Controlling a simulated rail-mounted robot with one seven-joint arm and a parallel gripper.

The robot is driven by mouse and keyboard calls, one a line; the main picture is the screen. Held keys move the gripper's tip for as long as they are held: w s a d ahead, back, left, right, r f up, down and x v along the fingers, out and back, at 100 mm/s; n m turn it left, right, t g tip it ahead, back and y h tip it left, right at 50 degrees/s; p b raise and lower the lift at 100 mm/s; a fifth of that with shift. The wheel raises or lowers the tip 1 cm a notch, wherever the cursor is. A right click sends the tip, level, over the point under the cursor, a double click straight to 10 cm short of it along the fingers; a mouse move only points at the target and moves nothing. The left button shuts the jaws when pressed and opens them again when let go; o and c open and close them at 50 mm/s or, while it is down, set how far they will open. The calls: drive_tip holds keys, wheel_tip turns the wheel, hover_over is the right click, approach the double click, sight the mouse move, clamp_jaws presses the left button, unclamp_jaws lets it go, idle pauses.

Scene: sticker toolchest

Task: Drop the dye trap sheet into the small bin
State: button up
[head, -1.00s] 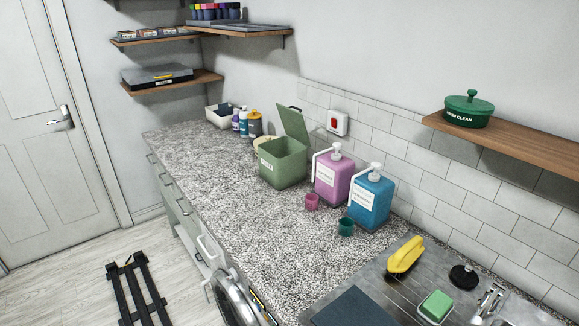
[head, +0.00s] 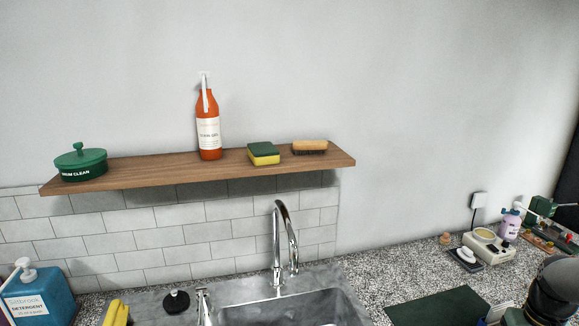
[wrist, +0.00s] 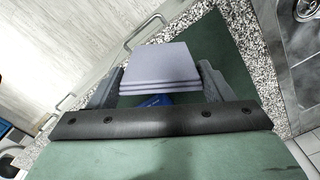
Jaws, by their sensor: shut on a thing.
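My gripper (wrist: 160,84) has its two grey fingers on either side of a lavender stack of thin sheets in the wrist view. It is shut on this stack, which I take to be the dye trap sheet (wrist: 160,66). The sheet looks flat and layered, above a dark green surface. A small blue patch shows just below it. In the head view, a dark part of my arm shows at the lower right edge, and the fingers and sheet cannot be made out there. I cannot identify the small bin in either current view.
A green mat (head: 440,308) lies on the speckled counter right of the sink (head: 285,308). A pale device (head: 488,246) and a pink bottle (head: 509,224) stand at the back right. A wooden shelf (head: 220,168) hangs above the faucet (head: 281,240).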

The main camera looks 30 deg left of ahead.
drive_tip(key=f+m+b, duration=0.1)
drive_tip(key=m, duration=0.2)
drive_tip(key=shift+f, duration=0.15)
drive_tip(key=m, duration=0.3)
drive_tip(key=shift+f, duration=0.25)
